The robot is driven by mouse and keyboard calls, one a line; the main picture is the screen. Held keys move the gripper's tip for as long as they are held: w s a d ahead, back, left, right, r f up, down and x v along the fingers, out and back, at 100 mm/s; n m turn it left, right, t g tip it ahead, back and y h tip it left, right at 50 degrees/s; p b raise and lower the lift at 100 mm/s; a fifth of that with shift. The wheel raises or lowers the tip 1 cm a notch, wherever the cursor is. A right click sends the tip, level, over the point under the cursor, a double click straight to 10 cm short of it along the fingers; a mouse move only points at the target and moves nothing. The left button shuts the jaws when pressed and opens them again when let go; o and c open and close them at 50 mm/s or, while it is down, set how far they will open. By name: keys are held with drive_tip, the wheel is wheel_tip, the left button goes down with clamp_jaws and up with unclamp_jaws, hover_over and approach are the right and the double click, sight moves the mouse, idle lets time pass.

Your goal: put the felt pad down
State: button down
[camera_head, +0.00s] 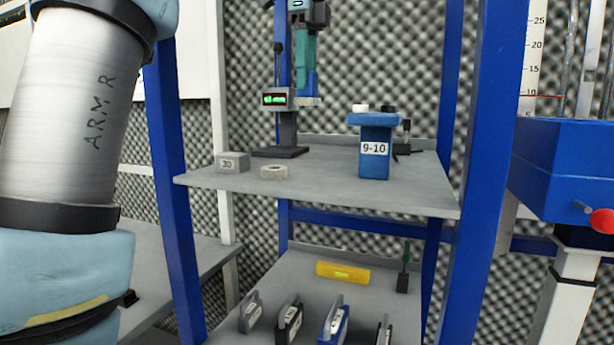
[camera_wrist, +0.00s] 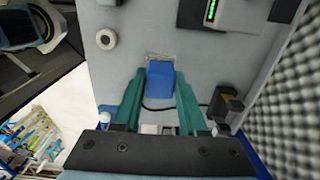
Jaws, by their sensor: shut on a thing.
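The felt pad shows as a thin pale grey-beige layer (camera_head: 308,101) under a blue block, and its edge also shows in the wrist view (camera_wrist: 161,57). My gripper (camera_head: 306,62) has its teal fingers shut on the blue block, which hangs down between the fingertips; in the wrist view the fingers (camera_wrist: 160,80) press on both of its sides. The pad appears held above the grey upper shelf (camera_head: 330,180), with a gap below it. The pad's underside is hidden.
A display stand with green digits (camera_head: 275,99) stands close by. A blue holder labelled 9-10 (camera_head: 374,150) is to the right. A grey block marked 30 (camera_head: 232,162) and a pale ring (camera_head: 274,172) lie front left. Blue posts (camera_head: 174,180) frame the shelf. Bare shelf lies between.

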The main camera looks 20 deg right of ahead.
drive_tip(key=shift+f+b, duration=0.5)
drive_tip(key=shift+f, duration=0.45)
wheel_tip(320, 180, down, 5)
drive_tip(key=shift+f, duration=2.25)
drive_tip(key=shift+c, duration=2.2)
unclamp_jaws()
drive_tip(key=shift+f, duration=0.1)
